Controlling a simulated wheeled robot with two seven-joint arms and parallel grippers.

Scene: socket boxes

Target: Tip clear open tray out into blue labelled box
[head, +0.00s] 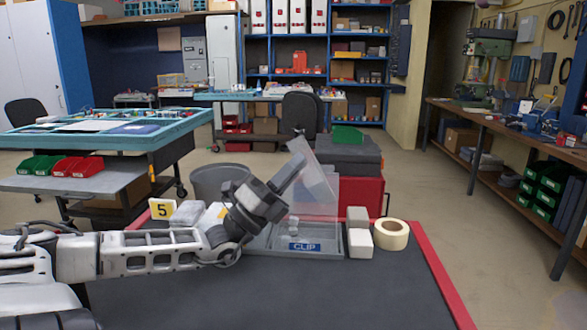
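The clear open tray (318,172) is steeply tilted, almost on end, above the blue labelled box. My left gripper (291,170) reaches it from the left and appears shut on its near-left wall; the fingertips are partly lost against the clear plastic. The blue labelled box (328,250) is a low, see-through grey box on the dark table, with a blue "CLIP" label on its front. My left wrist hides its left rear part. I cannot tell whether loose pieces are in the tray or the box. My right gripper is not in view.
White blocks (359,241) and a roll of tape (391,235) stand just right of the box. A yellow "5" card (162,209) and a clear bag-like item (189,212) sit behind my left arm. The red-edged table (400,290) is clear at the front right.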

